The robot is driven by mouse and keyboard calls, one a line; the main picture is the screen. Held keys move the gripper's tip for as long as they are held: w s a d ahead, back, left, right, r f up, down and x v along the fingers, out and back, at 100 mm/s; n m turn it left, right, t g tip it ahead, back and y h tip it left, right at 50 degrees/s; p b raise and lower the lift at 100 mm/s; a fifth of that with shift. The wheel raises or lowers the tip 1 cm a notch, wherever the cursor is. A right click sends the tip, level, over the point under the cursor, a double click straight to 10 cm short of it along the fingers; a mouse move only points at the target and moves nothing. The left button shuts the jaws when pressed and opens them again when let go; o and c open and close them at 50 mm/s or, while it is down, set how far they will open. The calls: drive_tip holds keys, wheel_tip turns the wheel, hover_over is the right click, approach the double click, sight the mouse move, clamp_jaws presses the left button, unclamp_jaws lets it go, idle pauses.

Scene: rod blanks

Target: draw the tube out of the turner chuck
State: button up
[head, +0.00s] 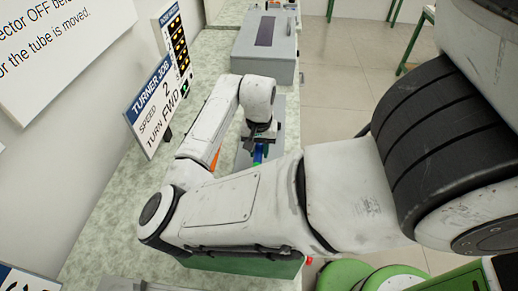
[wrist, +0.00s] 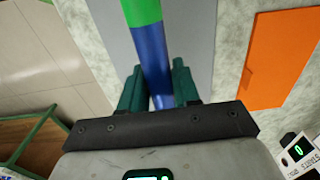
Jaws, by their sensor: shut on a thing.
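The tube (wrist: 152,55) is blue with a green stretch at the top edge of the wrist view. My gripper (wrist: 157,82) is shut on its blue part, with one dark green finger on each side. The tube's far end runs out of the picture and its near end is hidden behind my gripper. In the head view, a small blue and green part of the tube (head: 258,154) shows just below my gripper (head: 262,136). I cannot make out the turner chuck in either view; my arm covers much of that area.
A grey plate (wrist: 193,30) lies beneath the tube. An orange panel (wrist: 280,55) is to its right. A grey lidded box (head: 250,62) stands farther along the speckled bench (head: 205,70). The turner job sign (head: 155,105) reads speed 2, turn FWD. Green stools (head: 345,274) stand at lower right.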

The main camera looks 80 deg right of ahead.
drive_tip(key=shift+w+d+r+p, duration=0.15)
drive_tip(key=shift+d+p, duration=0.2)
drive_tip(key=shift+d, duration=1.25)
drive_tip(key=shift+w+d+f+p, duration=0.1)
drive_tip(key=shift+d+p, duration=0.2)
drive_tip(key=shift+d, duration=1.25)
drive_tip(key=shift+r, duration=0.15)
drive_tip(key=shift+r+p, duration=3.75)
drive_tip(key=shift+r, duration=0.65)
